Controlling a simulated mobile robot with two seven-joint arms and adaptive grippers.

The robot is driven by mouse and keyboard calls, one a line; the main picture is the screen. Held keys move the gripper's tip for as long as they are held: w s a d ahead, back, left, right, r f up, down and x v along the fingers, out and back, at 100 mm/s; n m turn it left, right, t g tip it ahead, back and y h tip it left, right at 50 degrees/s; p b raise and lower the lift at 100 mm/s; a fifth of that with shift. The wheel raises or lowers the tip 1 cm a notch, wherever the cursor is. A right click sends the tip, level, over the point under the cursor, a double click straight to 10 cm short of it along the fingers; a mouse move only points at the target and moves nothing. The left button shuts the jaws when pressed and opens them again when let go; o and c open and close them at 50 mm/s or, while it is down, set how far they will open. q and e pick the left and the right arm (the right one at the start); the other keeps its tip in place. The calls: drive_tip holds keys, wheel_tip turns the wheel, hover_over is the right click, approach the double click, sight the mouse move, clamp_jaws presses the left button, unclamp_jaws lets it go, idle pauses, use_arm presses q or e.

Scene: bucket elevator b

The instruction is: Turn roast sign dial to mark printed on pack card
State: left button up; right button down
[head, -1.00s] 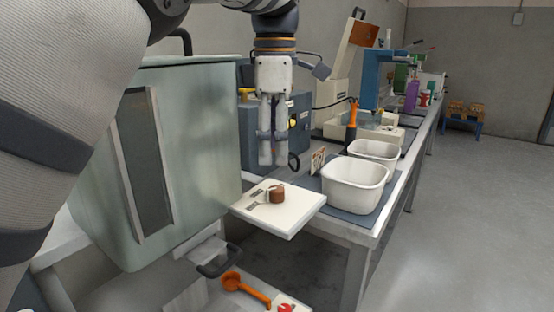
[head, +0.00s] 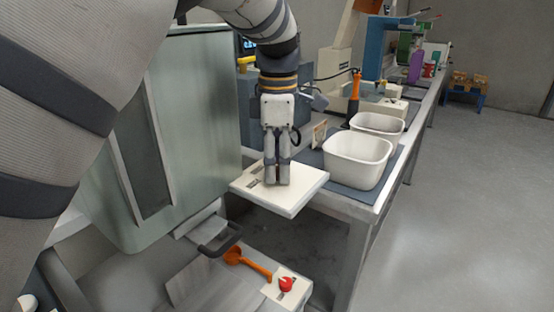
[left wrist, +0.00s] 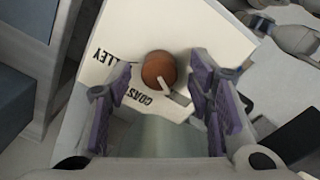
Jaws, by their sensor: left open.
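The roast sign is a white board (head: 305,184) at the bench's near end. In the left wrist view its brown round dial (left wrist: 157,67) has a pale pointer (left wrist: 164,86) reaching toward the printed word COAST (left wrist: 142,97). Another word, partly covered, ends in LLEY. My left gripper (head: 278,183) is open and points down over the dial, its purple-padded fingers on either side in the wrist view; contact cannot be told. The fingers hide the dial in the head view. A small upright card (head: 319,134), probably the pack card, stands by the bins; its print is unreadable.
Two white bins (head: 357,160) stand right of the board on a dark mat. A grey-green cabinet (head: 200,130) stands close on the left. Below lie an orange scoop (head: 248,263) and a red knob (head: 286,284) on a white plate. Floor on the right is clear.

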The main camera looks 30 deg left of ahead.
use_arm(q)
clamp_jaws()
drive_tip(key=m, duration=0.4)
drive_tip(key=shift+m, duration=0.3)
drive_tip(key=m, duration=1.2)
drive_tip(key=shift+m, duration=0.4)
drive_tip(key=m, duration=0.6)
drive_tip(key=shift+m, duration=0.3)
